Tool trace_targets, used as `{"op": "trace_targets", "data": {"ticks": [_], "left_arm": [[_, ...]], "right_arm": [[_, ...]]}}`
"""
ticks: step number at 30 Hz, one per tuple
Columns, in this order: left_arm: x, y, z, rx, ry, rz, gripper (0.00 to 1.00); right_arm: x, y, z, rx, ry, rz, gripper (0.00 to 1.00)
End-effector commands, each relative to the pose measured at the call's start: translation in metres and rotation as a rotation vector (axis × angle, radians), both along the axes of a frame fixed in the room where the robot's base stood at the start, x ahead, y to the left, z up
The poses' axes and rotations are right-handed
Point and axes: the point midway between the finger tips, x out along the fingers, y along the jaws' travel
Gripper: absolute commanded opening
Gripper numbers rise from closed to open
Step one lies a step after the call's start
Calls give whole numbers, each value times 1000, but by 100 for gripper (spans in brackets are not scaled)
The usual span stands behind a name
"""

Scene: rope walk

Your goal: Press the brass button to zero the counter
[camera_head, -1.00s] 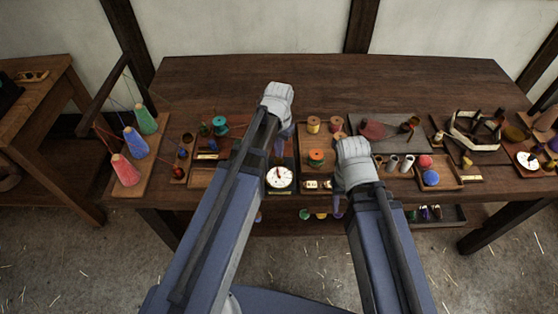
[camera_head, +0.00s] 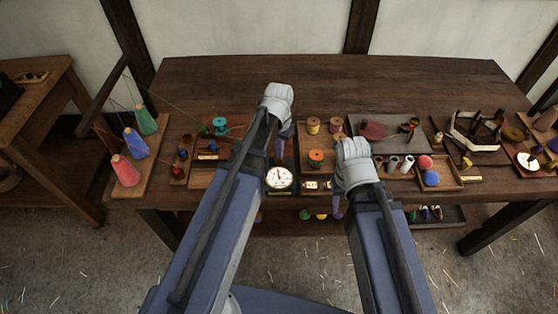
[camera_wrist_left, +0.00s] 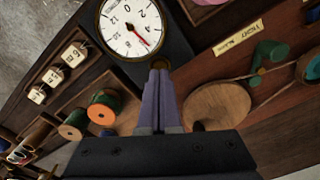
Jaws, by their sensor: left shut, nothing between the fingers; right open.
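The counter (camera_head: 279,178) has a round white dial on a black base, close to the table's front edge. In the left wrist view its dial (camera_wrist_left: 131,29) shows black figures and a red needle. My left gripper (camera_wrist_left: 159,74) is shut and empty, with its fingertips over the black base beside the dial. A small brass-coloured bit, likely the brass button (camera_wrist_left: 172,61), shows right at the fingertips and is mostly hidden by them. I cannot tell whether they touch. In the head view my left gripper (camera_head: 281,148) is behind the dial. My right gripper (camera_head: 337,208) is open, near the front edge.
Number tiles (camera_head: 317,184) lie right of the counter. A tray with spools (camera_head: 316,158) stands behind them. Yarn cones (camera_head: 125,170) stand at the left, and a tray of red and blue balls (camera_head: 450,181) at the right. The table's back is clear.

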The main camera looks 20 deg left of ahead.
Motion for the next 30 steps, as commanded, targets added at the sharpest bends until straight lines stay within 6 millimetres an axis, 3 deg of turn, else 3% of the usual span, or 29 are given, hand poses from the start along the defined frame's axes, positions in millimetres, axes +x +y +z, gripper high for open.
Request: {"op": "trace_targets", "data": {"ticks": [30], "left_arm": [[0,0,-8,0,0,0,0]], "right_arm": [[0,0,-8,0,0,0,44]]}}
